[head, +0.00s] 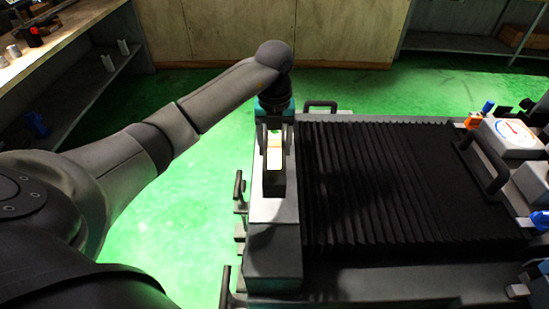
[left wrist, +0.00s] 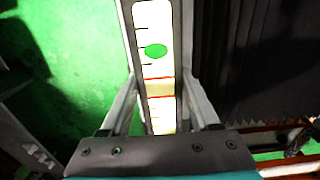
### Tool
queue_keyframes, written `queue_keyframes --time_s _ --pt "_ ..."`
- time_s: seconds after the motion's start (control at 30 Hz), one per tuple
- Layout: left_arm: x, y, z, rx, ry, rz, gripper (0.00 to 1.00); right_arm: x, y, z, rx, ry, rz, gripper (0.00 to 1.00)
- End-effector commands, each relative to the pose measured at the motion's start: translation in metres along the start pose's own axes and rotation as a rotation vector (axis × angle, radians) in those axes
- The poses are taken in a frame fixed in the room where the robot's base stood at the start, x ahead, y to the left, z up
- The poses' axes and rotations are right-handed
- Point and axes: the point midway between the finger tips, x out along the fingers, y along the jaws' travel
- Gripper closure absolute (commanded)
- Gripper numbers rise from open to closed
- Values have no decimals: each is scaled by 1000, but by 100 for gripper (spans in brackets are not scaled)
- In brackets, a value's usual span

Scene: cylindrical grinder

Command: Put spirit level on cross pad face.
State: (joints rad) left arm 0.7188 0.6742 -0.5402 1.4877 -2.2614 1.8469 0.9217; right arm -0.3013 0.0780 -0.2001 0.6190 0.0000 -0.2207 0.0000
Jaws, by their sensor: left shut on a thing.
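The spirit level (head: 274,160) has a dark body and a bright white top face with tick marks. In the left wrist view the level (left wrist: 154,50) shows a green oval bubble and red lines beside a beige middle band. My left gripper (head: 275,145) points down and is shut on the level, one finger on each side. The level is over the light grey block (head: 287,209) at the left end of the machine, which I take for the cross pad. I cannot tell whether the level touches its face. My right gripper is not in view.
Black ridged bellows (head: 375,190) lie right of the grey block. Dark handles (head: 238,187) stick out on its left side. A shelf bench (head: 70,60) is at back left. Green floor (head: 190,200) is clear on the left.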

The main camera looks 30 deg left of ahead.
Motion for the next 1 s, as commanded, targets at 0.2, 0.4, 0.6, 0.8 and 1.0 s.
queue_keyframes --time_s 0.2,0.4,0.6,0.8,1.0 --pt "16 0 0 1 -2 -3 100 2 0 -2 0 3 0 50" --pt "41 0 1 0 -2 -3 100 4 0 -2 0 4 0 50" --pt "41 0 1 1 -5 -3 100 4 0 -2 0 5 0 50" --pt "45 0 1 0 -5 -3 100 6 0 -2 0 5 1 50" --pt "46 0 0 1 0 0 15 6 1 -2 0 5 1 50"
